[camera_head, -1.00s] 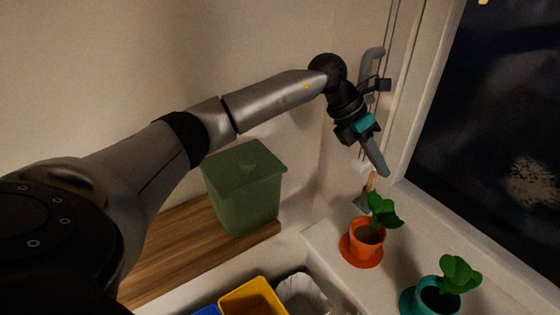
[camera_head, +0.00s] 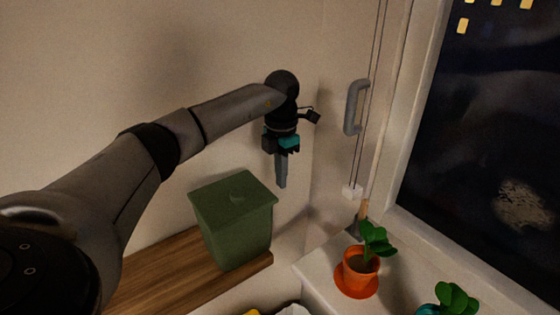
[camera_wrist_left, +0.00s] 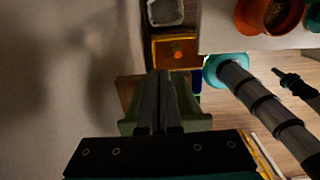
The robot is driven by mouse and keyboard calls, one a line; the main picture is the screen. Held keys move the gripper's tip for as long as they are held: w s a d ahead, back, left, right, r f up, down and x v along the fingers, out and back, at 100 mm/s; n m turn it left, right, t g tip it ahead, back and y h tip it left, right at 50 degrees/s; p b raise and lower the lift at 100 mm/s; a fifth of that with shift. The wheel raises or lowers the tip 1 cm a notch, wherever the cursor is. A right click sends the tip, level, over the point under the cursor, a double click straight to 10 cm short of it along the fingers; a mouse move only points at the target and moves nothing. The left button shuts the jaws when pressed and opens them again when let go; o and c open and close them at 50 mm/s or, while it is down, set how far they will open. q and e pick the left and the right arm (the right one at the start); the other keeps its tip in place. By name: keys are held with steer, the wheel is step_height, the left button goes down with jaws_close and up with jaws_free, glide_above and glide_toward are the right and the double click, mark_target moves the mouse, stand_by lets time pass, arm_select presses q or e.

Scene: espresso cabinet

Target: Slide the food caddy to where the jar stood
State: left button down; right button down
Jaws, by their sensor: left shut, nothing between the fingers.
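The food caddy (camera_head: 236,235) is a green bin with a flat, knobbed lid. It stands upright at the right end of a wooden board against the wall. My left gripper (camera_head: 282,186) is shut and empty, pointing down. In the head view it appears above and just right of the caddy's lid, apart from it. In the left wrist view its closed fingers (camera_wrist_left: 159,73) cover the middle of a green shape, likely the caddy (camera_wrist_left: 198,122). No jar can be made out. My right gripper is not seen.
An orange pot (camera_head: 359,277) with a plant stands on the sill to the right. A teal pot with a plant (camera_head: 455,297) is cut off at the lower edge. A grey window handle (camera_head: 354,107) and cords are right of the gripper. The board left of the caddy is clear.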

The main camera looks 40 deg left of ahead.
arm_select(q)
steer(key=shift+s+a+f+p, duration=0.3)
steer(key=shift+s+f, duration=0.45)
steer(key=shift+s, duration=0.2)
steer(key=shift+s+a+f+p, duration=0.25)
steer(key=shift+s+f, duration=0.45)
steer(key=shift+s, duration=0.2)
